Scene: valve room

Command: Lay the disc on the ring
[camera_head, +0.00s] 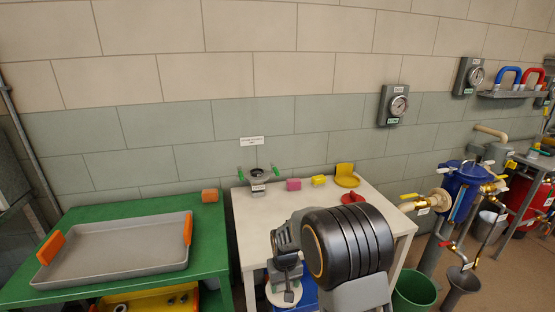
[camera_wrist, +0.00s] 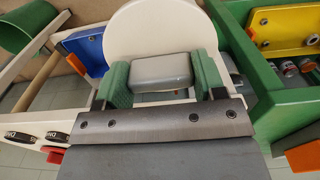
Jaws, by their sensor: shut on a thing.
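My gripper (camera_head: 286,272) is in front of the white table, low in the head view. In the wrist view its green-padded jaws (camera_wrist: 163,80) are shut on the grey block handle (camera_wrist: 162,72) of a cream disc (camera_wrist: 150,28). The disc also shows below the gripper in the head view (camera_head: 274,298); the jaws and handle hide part of it. A grey round fixture with two green upright handles (camera_head: 258,184), which looks like the ring, stands at the back left of the white table, apart from the disc. Its top is too small to see clearly.
A green table (camera_head: 212,235) with a grey tray (camera_head: 115,262) stands left. A green bucket (camera_head: 414,289) stands right.

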